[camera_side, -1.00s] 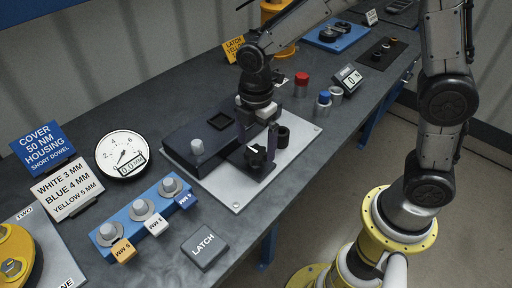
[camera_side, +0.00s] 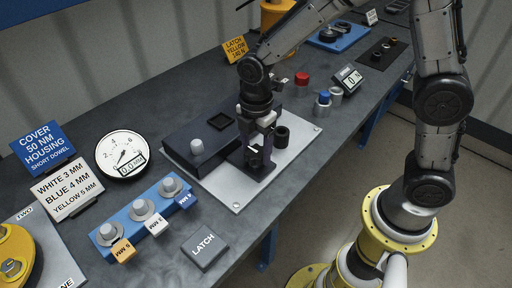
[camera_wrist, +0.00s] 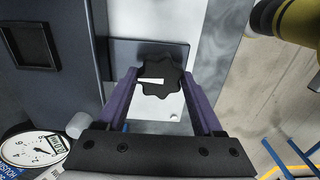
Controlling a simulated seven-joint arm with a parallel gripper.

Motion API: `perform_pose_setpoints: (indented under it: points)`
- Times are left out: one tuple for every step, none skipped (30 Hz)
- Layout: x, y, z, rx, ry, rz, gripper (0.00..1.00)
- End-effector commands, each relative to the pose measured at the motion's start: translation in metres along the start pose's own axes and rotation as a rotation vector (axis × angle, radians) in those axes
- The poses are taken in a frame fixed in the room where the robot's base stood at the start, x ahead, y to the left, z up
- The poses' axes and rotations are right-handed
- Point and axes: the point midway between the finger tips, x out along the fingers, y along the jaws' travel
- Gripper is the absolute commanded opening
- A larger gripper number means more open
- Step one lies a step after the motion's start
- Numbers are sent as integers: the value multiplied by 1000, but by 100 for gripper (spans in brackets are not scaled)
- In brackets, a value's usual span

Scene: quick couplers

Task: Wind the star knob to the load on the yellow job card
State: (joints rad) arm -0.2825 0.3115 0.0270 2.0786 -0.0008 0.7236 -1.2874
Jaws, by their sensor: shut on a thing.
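The black star knob (camera_wrist: 160,78) with a white pointer mark shows in the wrist view between the two purple fingers of my gripper (camera_wrist: 160,82). My gripper is shut on the knob. In the side view my gripper (camera_side: 258,150) is down over the knob, which it mostly hides. The pointer lies roughly sideways in the wrist view. The yellow job card (camera_side: 235,49) stands at the back and reads "LATCH YELLOW" with a load in N, whose figure is too small to read surely. A small load display (camera_side: 349,79) on the right appears to read 0 N.
The knob's fixture stands on a light plate (camera_side: 240,205) beside a dark housing (camera_side: 190,150). A round dial gauge (camera_side: 122,154), a blue block with several tagged knobs (camera_side: 130,214) and a LATCH plate (camera_side: 205,249) lie left and in front. Red (camera_side: 302,79) and blue-topped (camera_side: 323,103) cylinders stand right.

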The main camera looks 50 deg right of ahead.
Motion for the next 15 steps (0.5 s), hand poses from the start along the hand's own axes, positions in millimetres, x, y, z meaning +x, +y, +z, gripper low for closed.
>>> perform_pose_setpoints:
  points:
    - [0, 1, 0, 0, 0, 2, 13]
    - [-1, 1, 0, 0, 0, 2, 13]
    - [-1, 1, 0, 1, 0, 3, 13]
    - [-1, 1, 0, 3, 0, 3, 13]
    - [-1, 1, 0, 6, 0, 3, 13]
    - [-1, 1, 0, 11, 0, 3, 13]
    - [-1, 1, 0, 16, 1, 3, 13]
    - [-1, 1, 0, 23, 1, 3, 13]
    - [-1, 1, 0, 35, 1, 3, 13]
    - [-1, 1, 0, 46, 1, 3, 13]
    - [-1, 1, 0, 58, 1, 3, 13]
    - [-1, 0, 0, 78, 1, 2, 13]
    - [-1, 0, 0, 93, 1, 2, 13]
    - [-1, 0, 0, 112, 1, 1, 13]
    - [-1, 1, 0, 139, 1, 1, 13]
